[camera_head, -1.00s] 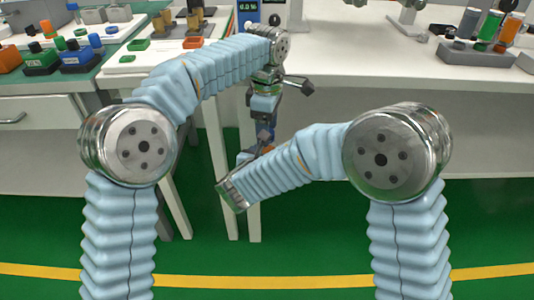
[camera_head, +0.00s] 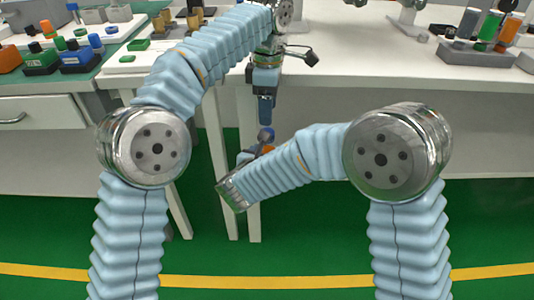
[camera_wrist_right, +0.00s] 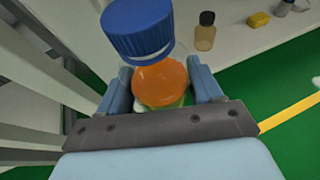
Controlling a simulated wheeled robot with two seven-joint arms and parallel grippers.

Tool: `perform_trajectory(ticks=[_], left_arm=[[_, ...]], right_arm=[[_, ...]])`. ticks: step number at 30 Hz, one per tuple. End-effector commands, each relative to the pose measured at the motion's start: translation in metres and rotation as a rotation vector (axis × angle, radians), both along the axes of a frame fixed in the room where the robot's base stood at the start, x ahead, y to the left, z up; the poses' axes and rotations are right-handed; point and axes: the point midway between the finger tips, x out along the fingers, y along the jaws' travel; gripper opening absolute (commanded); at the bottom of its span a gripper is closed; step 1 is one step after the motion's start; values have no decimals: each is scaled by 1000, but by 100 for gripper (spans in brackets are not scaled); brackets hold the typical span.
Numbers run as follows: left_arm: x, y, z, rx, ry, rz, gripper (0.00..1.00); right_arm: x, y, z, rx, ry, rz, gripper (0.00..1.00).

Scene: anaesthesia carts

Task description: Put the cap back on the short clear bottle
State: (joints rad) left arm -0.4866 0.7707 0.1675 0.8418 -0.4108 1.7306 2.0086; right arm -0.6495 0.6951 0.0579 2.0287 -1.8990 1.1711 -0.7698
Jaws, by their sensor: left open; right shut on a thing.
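The short clear bottle (camera_wrist_right: 160,85) shows an orange part between the fingers of my right gripper (camera_wrist_right: 163,92), which is shut on it. In the head view the blue cap (camera_head: 265,135) sits above the orange (camera_head: 267,149), with my right gripper (camera_head: 246,157) partly hidden behind my right forearm. My left gripper (camera_head: 266,117) points down, open and empty, just above the cap with a small gap.
A white table (camera_head: 400,75) stands behind, its front edge close to my left wrist. A rack with green and orange tubes (camera_head: 485,50) is at the right. Colored blocks (camera_head: 60,58) are on the left bench. The wrist view shows a dark-capped amber bottle (camera_wrist_right: 205,32).

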Motion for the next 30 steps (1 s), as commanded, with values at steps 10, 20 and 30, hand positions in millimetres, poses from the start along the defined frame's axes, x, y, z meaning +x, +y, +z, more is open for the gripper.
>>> perform_trajectory(ticks=[10, 20, 30], left_arm=[[0, 2, 18, -3, 3, 156, 59], [0, 3, 0, -1, 5, 154, 59], [0, 3, -50, -2, 4, 155, 59]], right_arm=[[0, 0, 0, 0, 0, 0, 0], [0, 0, 0, 0, -1, 0, 0], [0, 0, 0, 0, 0, 0, 0]])
